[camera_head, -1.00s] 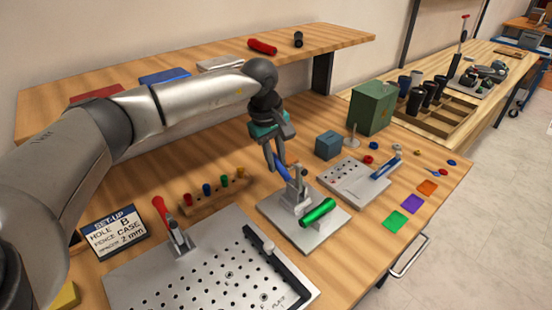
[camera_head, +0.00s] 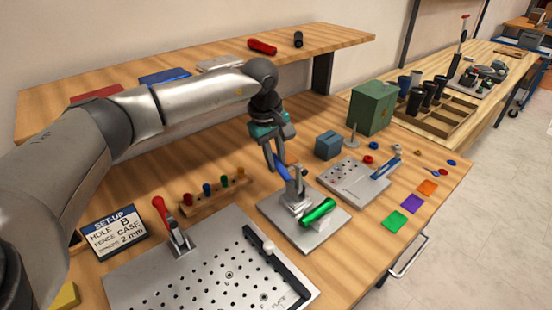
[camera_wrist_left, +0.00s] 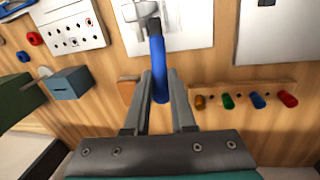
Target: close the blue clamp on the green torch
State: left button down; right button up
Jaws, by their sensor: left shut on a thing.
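The green torch (camera_head: 317,211) lies on a small grey plate (camera_head: 330,238) at the middle of the bench. A clamp with a blue handle (camera_head: 281,172) stands on the same plate, just behind and left of the torch. My left gripper (camera_head: 275,160) is shut on the upper part of that blue handle. In the left wrist view the blue handle (camera_wrist_left: 158,62) runs between the two fingers (camera_wrist_left: 160,95). The handle stands raised and tilted. Whether the clamp's tip touches the torch cannot be told. My right gripper is not in view.
A large perforated plate (camera_head: 195,280) with a red-handled clamp (camera_head: 162,212) lies at front left. A peg rack (camera_head: 212,198) stands behind it. To the right is another plate (camera_head: 345,190) with a second blue-handled clamp (camera_head: 387,167). A blue box (camera_head: 328,145) and green box (camera_head: 372,108) stand behind.

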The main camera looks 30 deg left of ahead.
aim_at(286, 174)
pick_arm(q)
jog(key=shift+r, duration=0.1)
jog(key=shift+s+d+r+t+y+p, duration=0.1)
jog(key=shift+d+r+t+y+p, duration=0.25)
jog(key=shift+y, duration=0.35)
jog(key=shift+s+d+r+t+y, duration=0.15)
jog(key=shift+d+r+t+y, duration=0.15)
jog(key=shift+y, duration=0.3)
jog(key=shift+s+d+r+m+t+y, duration=0.1)
jog(key=shift+d+r+m+t+y, duration=0.15)
jog(key=shift+y, duration=0.45)
jog(key=shift+s+d+r+t+y, duration=0.2)
jog(key=shift+d+y, duration=0.15)
jog(key=shift+y, duration=0.25)
jog(key=shift+s+d+r+t+y, duration=0.1)
jog(key=shift+d+t+y, duration=0.15)
jog(key=shift+y, duration=0.35)
jog(key=shift+d, duration=0.1)
